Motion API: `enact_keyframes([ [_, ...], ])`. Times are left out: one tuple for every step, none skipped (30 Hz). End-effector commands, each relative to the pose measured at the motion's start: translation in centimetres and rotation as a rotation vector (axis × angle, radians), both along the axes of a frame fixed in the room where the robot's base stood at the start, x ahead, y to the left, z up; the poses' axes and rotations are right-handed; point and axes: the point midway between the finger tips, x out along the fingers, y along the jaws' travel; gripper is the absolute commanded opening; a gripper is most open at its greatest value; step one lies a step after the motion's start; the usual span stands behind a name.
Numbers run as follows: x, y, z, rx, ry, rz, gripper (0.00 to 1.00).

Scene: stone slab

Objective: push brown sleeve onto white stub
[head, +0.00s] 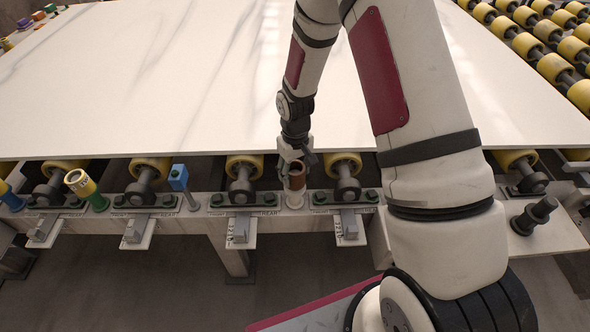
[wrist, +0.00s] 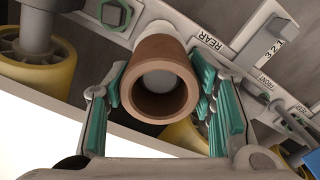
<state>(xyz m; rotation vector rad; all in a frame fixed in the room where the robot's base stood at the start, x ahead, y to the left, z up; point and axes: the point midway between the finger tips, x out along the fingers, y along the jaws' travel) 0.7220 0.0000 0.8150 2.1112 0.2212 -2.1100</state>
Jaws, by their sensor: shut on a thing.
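The brown sleeve (head: 297,175) is upright at the front rail of the roller table, between two yellow rollers. In the wrist view the sleeve (wrist: 139,91) is a short brown tube seen along its bore, between green ribbed finger pads. The white stub (head: 295,200) shows below the sleeve in the head view. In the wrist view its rounded pale end (wrist: 159,84) shows inside the bore, and a white part shows beyond the sleeve. My gripper (head: 297,163) is shut on the sleeve. How far the sleeve sits down the stub is hard to tell.
A large white stone slab (head: 180,80) lies behind, its front edge close to my gripper. A blue-topped post (head: 179,178) and a yellow sleeve on a green stub (head: 80,182) stand left on the rail. A dark peg (head: 535,214) stands at the right.

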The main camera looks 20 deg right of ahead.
Motion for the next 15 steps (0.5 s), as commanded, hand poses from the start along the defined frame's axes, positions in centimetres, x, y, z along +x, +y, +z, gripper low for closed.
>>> enact_keyframes([
  [0.0,0.0,-0.2,0.000,0.000,0.000,0.20],
  [0.0,0.0,-0.2,0.000,0.001,0.000,0.20],
  [0.0,0.0,-0.3,0.000,0.001,0.000,0.20],
  [0.0,0.0,-0.4,0.000,0.001,0.000,0.20],
  [0.0,0.0,-0.5,0.000,0.001,0.000,0.20],
  [0.0,0.0,-0.5,0.000,0.001,0.000,0.20],
  [0.0,0.0,-0.6,0.000,0.001,0.000,0.20],
  [0.0,0.0,-0.7,0.000,0.001,0.000,0.20],
  [0.0,0.0,-0.8,0.000,0.001,0.000,0.20],
  [0.0,0.0,-0.8,0.000,0.001,0.000,0.20],
  [0.0,0.0,-0.9,0.000,0.001,0.000,0.20],
  [0.0,0.0,-1.0,0.000,0.001,0.000,0.20],
  [0.0,0.0,-1.1,0.000,0.001,0.000,0.20],
  [0.0,0.0,-1.1,0.000,0.001,0.000,0.20],
  [0.0,0.0,-1.2,0.000,0.001,0.000,0.20],
])
